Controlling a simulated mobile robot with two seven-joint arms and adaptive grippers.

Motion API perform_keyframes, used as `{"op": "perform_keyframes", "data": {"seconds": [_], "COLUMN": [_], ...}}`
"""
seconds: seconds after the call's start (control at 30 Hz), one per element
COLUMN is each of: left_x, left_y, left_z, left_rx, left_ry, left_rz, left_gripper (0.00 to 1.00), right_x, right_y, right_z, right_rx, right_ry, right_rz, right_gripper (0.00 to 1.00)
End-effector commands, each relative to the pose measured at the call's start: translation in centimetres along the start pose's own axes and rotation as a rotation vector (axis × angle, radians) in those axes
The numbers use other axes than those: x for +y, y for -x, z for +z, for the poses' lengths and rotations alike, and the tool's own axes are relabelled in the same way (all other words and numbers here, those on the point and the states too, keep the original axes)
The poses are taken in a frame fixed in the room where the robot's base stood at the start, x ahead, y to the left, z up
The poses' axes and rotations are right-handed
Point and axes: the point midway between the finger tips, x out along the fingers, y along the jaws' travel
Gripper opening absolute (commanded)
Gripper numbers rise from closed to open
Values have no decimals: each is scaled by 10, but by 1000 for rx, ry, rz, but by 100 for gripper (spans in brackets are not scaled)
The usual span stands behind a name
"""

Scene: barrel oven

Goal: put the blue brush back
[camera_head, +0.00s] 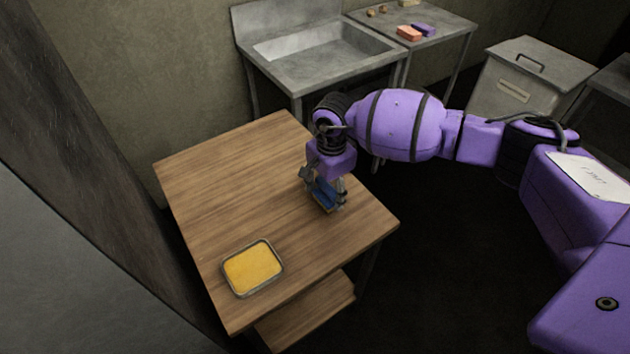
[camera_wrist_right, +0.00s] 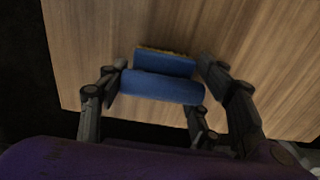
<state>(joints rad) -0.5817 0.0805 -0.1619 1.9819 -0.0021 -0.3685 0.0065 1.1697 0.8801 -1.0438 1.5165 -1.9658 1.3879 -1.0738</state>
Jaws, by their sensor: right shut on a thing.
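The blue brush (camera_head: 323,193) is between the fingers of my right gripper (camera_head: 326,188), at the right part of the wooden table (camera_head: 215,185). In the right wrist view the brush (camera_wrist_right: 160,86) shows a blue body with a thin yellowish edge on its far side. The fingers of my right gripper (camera_wrist_right: 165,95) stand on either side of it and are shut on it. Whether the brush touches the tabletop, I cannot tell. My left gripper is not in view.
A metal tray with yellow filling (camera_head: 252,268) sits at the table's near corner. A steel sink (camera_head: 325,48) stands behind. A grey lidded bin (camera_head: 520,85) stands right. The table's left half is clear.

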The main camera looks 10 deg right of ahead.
Motion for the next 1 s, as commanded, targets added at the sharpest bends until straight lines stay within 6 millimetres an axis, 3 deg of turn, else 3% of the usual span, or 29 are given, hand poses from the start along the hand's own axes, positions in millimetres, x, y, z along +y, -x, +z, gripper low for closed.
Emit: {"op": "perform_keyframes", "data": {"seconds": [0.47, 0.5, 0.6, 1.0], "left_x": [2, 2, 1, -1], "left_y": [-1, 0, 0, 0], "left_z": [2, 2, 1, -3], "left_rx": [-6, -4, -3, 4], "left_ry": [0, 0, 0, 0], "left_rz": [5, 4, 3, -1], "left_gripper": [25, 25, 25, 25], "right_x": [0, 0, 0, -1], "right_y": [-11, -11, -10, -6], "right_z": [-1, -1, -1, -1], "right_rx": [1, 1, 2, 2], "right_ry": [-1, -1, -1, -2], "right_rz": [-1, -1, -2, -3], "right_gripper": [35, 64, 77, 79]}}
